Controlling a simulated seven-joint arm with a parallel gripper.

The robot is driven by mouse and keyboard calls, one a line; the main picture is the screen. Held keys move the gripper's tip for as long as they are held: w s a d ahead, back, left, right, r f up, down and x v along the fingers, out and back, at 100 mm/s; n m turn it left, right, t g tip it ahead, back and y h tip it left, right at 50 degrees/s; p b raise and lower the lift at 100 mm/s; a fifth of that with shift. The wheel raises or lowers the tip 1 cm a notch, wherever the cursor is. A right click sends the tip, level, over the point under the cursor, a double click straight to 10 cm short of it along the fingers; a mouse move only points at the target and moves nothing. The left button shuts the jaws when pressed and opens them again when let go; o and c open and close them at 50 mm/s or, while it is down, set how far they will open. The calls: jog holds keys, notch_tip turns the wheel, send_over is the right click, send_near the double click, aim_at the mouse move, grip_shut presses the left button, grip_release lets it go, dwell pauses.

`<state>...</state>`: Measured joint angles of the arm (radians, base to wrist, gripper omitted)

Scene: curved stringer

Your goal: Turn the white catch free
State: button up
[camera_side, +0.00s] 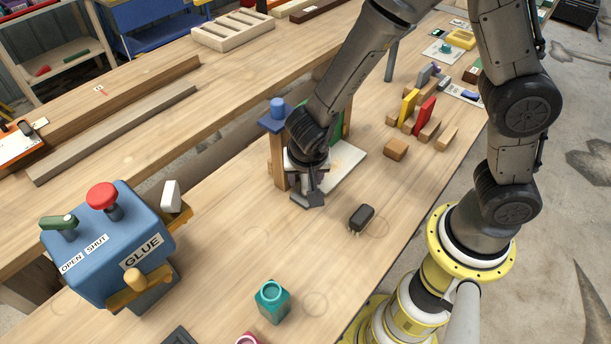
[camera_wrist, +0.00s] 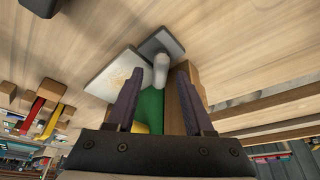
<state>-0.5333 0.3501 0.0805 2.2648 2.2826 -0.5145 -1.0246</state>
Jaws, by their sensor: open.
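A white catch (camera_side: 171,196) stands upright on a brown mount at the right side of the blue box (camera_side: 108,240), which is labelled GLUE, OPEN and SHUT. My gripper (camera_side: 307,196) is well to the right of this catch, pointing down beside a wooden stand with a blue top. In the wrist view my gripper (camera_wrist: 159,88) is open, with its two dark fingers apart. A pale rounded knob (camera_wrist: 161,68) shows between the fingertips, by a grey plate; I cannot tell whether they touch it. The blue box is not recognisable in the wrist view.
A teal block (camera_side: 272,302) and a small black part (camera_side: 361,218) lie on the table. Coloured and wooden blocks stand at the right. Bare table lies between box and gripper.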

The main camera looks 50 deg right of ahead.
grip_shut()
jog(key=shift+m, duration=0.4)
jog(key=m+g+h, duration=0.1)
jog(key=m, duration=0.2)
jog(key=shift+w+a, duration=0.1)
jog(key=shift+w+m+g, duration=0.1)
jog(key=shift+m+g, duration=0.6)
jog(key=shift+m, duration=1.1)
